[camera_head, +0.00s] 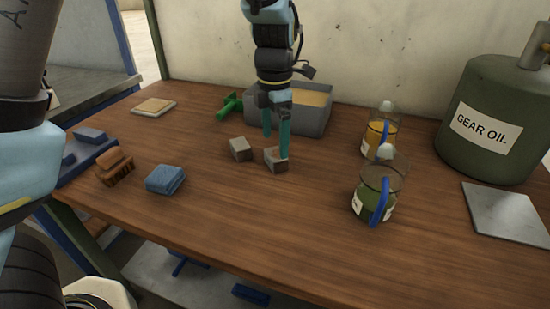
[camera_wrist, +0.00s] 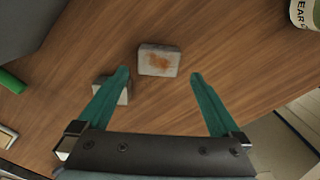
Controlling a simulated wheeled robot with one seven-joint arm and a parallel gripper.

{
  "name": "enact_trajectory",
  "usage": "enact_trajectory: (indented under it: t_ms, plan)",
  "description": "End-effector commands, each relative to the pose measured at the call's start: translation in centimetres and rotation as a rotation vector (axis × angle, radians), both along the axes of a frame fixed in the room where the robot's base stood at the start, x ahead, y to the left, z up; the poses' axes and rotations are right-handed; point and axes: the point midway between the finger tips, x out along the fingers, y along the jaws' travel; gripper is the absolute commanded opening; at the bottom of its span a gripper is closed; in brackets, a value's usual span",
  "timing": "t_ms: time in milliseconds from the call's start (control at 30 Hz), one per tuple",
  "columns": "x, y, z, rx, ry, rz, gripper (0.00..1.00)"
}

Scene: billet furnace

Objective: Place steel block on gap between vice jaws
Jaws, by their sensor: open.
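Two small grey steel blocks lie on the wooden table. One block (camera_head: 276,163) with a brownish, rusty face is at my fingertips in the head view; in the wrist view this rusty block (camera_wrist: 159,60) shows just ahead of the space between the fingers. The other block (camera_head: 240,149) lies a little to the left, and my left finger partly covers it in the wrist view (camera_wrist: 108,84). My gripper (camera_head: 276,155) points down, with its teal fingers apart and nothing held. A blue fixture (camera_head: 88,148) with two raised parts, seemingly the vice, stands at the table's left edge.
A grey bin (camera_head: 304,122) and a green object (camera_head: 230,105) stand behind the blocks. Two jugs (camera_head: 380,190) (camera_head: 379,137) and a gear oil can (camera_head: 492,125) are at right. The front middle is clear.

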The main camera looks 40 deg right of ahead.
Motion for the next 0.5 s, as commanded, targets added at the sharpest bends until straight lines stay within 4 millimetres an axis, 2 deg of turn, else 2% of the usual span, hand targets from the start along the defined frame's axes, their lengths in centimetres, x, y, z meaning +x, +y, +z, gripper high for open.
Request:
enact_trajectory:
  t_ms: [167,400,500]
  plan:
    - [0.1,-0.1,-1.6,0.003,0.001,0.003,1.0]
    - [0.2,-0.4,-4.8,0.001,0.001,0.002,1.0]
    - [0.2,-0.4,-5.3,0.001,0.001,0.001,1.0]
